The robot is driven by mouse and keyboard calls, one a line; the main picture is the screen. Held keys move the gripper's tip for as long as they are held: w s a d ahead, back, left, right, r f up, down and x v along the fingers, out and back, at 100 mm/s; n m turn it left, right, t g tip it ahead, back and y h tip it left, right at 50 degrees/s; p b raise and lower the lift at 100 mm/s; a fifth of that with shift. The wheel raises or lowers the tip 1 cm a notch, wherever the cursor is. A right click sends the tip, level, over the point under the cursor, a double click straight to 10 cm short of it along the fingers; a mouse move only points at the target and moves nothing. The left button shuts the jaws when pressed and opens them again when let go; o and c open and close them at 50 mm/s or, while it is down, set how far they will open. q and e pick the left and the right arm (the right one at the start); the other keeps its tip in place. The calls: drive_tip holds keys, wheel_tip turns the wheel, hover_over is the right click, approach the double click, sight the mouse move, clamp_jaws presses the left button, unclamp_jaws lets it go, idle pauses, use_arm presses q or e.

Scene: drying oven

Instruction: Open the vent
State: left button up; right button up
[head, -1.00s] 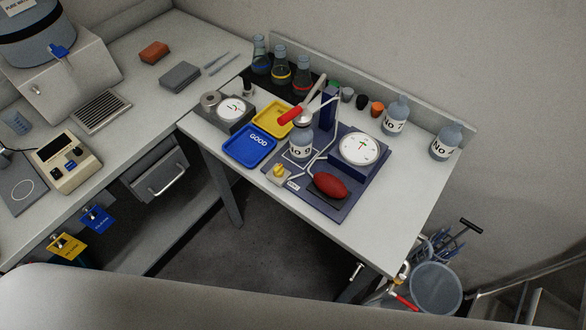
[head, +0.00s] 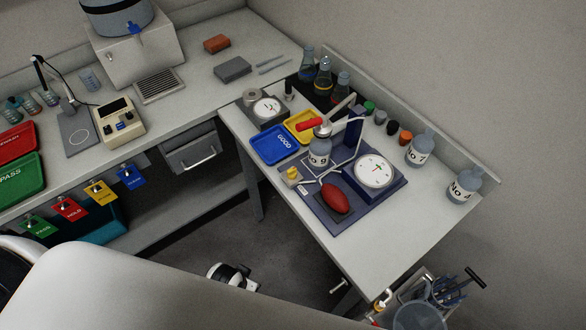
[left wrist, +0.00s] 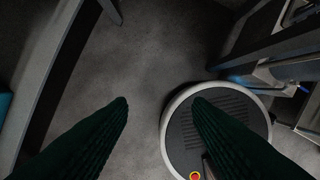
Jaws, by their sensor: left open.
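A rig with a dark blue base (head: 371,203) stands on the right-hand bench in the head view. I cannot tell which part is the vent. My left gripper (left wrist: 162,102) is open and empty in the left wrist view, with two dark ribbed fingers pointing over the floor, away from the rig. My right gripper is not identifiable.
A blue GOOD tray (head: 275,146), a yellow tray (head: 300,127) and a small dial scale (head: 266,108) stand left of the rig. Two bottles (head: 421,149) (head: 464,186) stand to its right. The bench front right is clear. A bucket (head: 418,313) stands below.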

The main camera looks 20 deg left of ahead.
use_arm(q)
drive_tip(key=w+d+r+t+p, duration=0.1)
drive_tip(key=w+r, duration=0.1)
drive_tip(key=r, duration=0.6)
drive_tip(key=w+r+p, duration=0.1)
drive_tip(key=w+r, duration=0.2)
drive_tip(key=r, duration=0.5)
wheel_tip(320, 180, up, 17)
drive_tip(key=n+t, duration=0.1)
drive_tip(key=n, duration=0.3)
hover_over(291, 172)
drive_tip(key=s, duration=0.5)
drive_tip(key=shift+y, duration=0.4)
drive_tip(key=x, duration=0.4)
drive_tip(key=p+x, duration=0.1)
drive_tip(key=x, duration=0.6)
drive_tip(key=shift+w+d+f, duration=0.25)
drive_tip(key=shift+w+d, duration=0.1)
drive_tip(key=shift+c, duration=0.3)
drive_tip(key=c, duration=0.9)
drive_tip(key=shift+p, duration=0.3)
drive_tip(key=shift+c, duration=0.2)
